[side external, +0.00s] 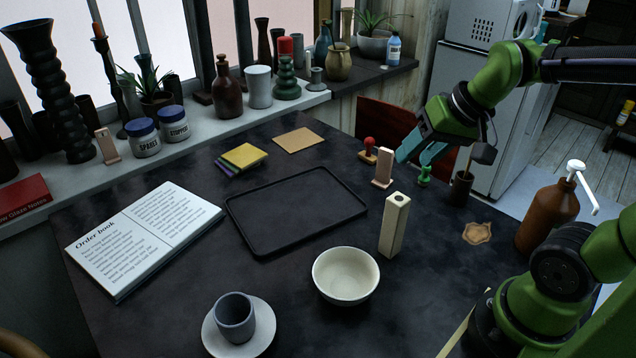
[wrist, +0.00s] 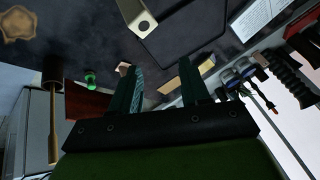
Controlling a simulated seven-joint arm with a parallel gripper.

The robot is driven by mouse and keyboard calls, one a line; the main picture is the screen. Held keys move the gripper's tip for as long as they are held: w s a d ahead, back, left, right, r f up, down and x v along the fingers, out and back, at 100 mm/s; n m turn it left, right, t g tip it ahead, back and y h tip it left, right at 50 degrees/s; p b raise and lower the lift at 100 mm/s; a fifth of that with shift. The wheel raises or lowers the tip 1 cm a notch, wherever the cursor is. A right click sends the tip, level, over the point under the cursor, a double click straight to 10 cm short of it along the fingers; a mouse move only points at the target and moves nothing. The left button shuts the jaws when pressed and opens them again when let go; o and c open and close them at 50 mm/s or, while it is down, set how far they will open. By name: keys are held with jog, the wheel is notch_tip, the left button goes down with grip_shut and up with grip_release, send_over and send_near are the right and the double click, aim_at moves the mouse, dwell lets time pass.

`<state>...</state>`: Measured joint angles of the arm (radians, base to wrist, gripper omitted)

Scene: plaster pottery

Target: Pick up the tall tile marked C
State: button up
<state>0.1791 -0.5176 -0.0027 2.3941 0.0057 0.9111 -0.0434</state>
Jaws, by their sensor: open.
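No letter C is legible on any piece. A tall cream block (side external: 395,226) with a dark hole in its top stands upright on the table; its holed end shows at the top of the wrist view (wrist: 138,17). A smaller pinkish upright tile (side external: 383,168) stands farther back, and a similar one (side external: 107,146) is on the windowsill. My gripper (side external: 417,152) is open, with teal fingers, above the table just right of the nearer pinkish tile. In the wrist view the fingers (wrist: 160,80) are apart, with nothing seen held between them.
A red-knobbed stamp (side external: 369,152), a small green piece (side external: 425,176) and a dark cup with a stick (side external: 461,188) are near my gripper. A black tray (side external: 240,222), a white bowl (side external: 346,292) and a brown pump bottle (side external: 547,222) stand around. The tray is empty.

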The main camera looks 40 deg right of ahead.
jog(key=w+d+f+g, duration=0.1)
jog(key=w+d, duration=0.4)
jog(key=d, duration=0.2)
jog(key=n, duration=0.8)
send_near(387, 150)
jog(key=shift+g, duration=0.3)
jog(key=x, duration=0.7)
jog(key=shift+w+d+f, duration=0.1)
jog(key=shift+d, duration=0.25)
jog(key=shift+a+x, duration=0.15)
jog(key=shift+x, duration=1.15)
jog(key=shift+a+x, duration=0.1)
jog(key=shift+x, duration=1.2)
jog(key=shift+w, duration=0.2)
grip_shut()
